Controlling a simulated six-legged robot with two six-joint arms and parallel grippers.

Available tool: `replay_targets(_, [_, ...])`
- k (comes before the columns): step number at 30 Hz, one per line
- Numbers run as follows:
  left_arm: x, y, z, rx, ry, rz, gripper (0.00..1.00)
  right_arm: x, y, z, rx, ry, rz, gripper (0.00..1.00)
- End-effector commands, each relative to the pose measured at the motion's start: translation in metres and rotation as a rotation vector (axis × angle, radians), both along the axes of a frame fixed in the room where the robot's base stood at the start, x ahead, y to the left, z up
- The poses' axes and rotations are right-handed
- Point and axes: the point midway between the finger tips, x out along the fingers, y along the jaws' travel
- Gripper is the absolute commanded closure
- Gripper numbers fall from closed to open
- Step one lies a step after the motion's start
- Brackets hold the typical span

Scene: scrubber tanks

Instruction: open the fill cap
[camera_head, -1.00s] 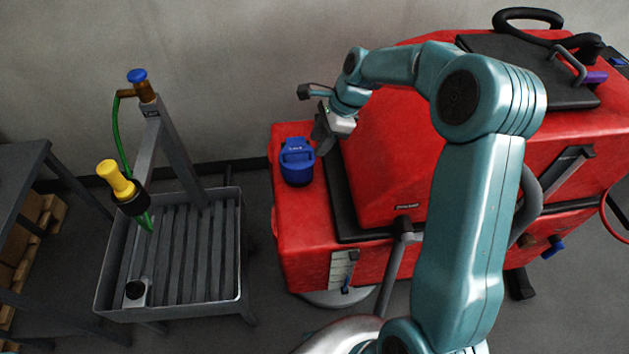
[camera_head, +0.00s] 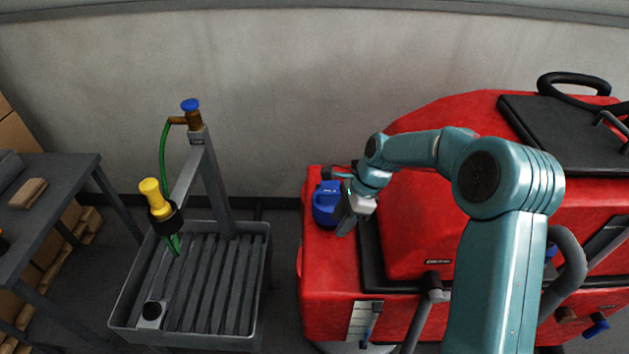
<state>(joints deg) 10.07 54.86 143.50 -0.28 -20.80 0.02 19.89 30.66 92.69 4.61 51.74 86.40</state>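The blue fill cap (camera_head: 325,206) sits on the front left top of the red scrubber machine (camera_head: 328,268). It looks seated, and its right side is partly hidden by my gripper. My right gripper (camera_head: 345,212) reaches in from the right and is beside the cap, at its right side. Whether it touches the cap I cannot tell. Its fingers are seen small and partly overlapping, so their opening is unclear. My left gripper is not in view.
A grey slatted sink stand (camera_head: 205,285) with a blue-topped tap (camera_head: 191,106), green hose and yellow nozzle (camera_head: 152,193) stands left of the machine. A dark table (camera_head: 60,190) is at far left. The floor between stand and machine is clear.

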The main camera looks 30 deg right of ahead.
Motion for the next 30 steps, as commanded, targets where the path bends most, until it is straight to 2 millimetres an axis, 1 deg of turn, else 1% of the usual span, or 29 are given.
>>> replay_targets(5, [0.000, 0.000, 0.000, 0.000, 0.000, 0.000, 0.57, 0.000, 0.002, 0.001, 0.001, -0.001, 0.005, 0.61])
replay_targets(7, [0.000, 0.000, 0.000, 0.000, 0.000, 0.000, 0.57, -0.001, 0.014, -0.008, 0.009, 0.017, 0.029, 0.61])
replay_targets(8, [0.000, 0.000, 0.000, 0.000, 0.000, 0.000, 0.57, -0.003, 0.022, -0.016, 0.018, 0.036, 0.045, 0.61])
replay_targets(10, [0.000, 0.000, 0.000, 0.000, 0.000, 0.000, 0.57, -0.021, 0.047, -0.040, 0.044, 0.109, 0.094, 0.61])
replay_targets(11, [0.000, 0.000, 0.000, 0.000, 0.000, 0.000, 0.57, -0.033, 0.060, -0.053, 0.057, 0.148, 0.119, 0.61])
replay_targets(12, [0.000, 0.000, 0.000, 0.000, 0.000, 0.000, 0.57, -0.051, 0.078, -0.073, 0.068, 0.191, 0.159, 0.61])
replay_targets(14, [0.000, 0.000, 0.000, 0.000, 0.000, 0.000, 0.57, -0.081, 0.106, -0.104, 0.079, 0.224, 0.258, 0.61])
replay_targets(15, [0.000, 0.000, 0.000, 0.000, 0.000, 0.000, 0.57, -0.103, 0.123, -0.125, 0.084, 0.221, 0.348, 0.61])
replay_targets(17, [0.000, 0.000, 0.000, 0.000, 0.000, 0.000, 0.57, -0.139, 0.147, -0.153, 0.092, 0.186, 0.509, 0.61])
replay_targets(18, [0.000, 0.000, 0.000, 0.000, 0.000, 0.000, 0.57, -0.165, 0.161, -0.169, 0.097, 0.143, 0.636, 0.61])
replay_targets(19, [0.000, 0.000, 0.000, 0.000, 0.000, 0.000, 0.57, -0.186, 0.171, -0.180, 0.101, 0.098, 0.746, 0.61])
replay_targets(21, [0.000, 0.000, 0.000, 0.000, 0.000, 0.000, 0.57, -0.221, 0.185, -0.195, 0.095, -0.037, 0.984, 0.61])
replay_targets(22, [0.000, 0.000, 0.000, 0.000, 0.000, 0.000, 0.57, -0.230, 0.188, -0.198, 0.085, -0.098, 1.073, 0.61])
replay_targets(24, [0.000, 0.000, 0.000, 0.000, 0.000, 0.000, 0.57, -0.241, 0.191, -0.202, 0.047, -0.241, 1.254, 0.61])
replay_targets(25, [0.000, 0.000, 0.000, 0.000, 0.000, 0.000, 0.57, -0.241, 0.191, -0.202, 0.022, -0.300, 1.320, 0.61])
replay_targets(27, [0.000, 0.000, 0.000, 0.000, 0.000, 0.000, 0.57, -0.234, 0.190, -0.202, -0.043, -0.418, 1.446, 0.61])
replay_targets(30, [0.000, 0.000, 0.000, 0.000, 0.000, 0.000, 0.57, -0.216, 0.187, -0.203, -0.127, -0.529, 1.561, 0.61])
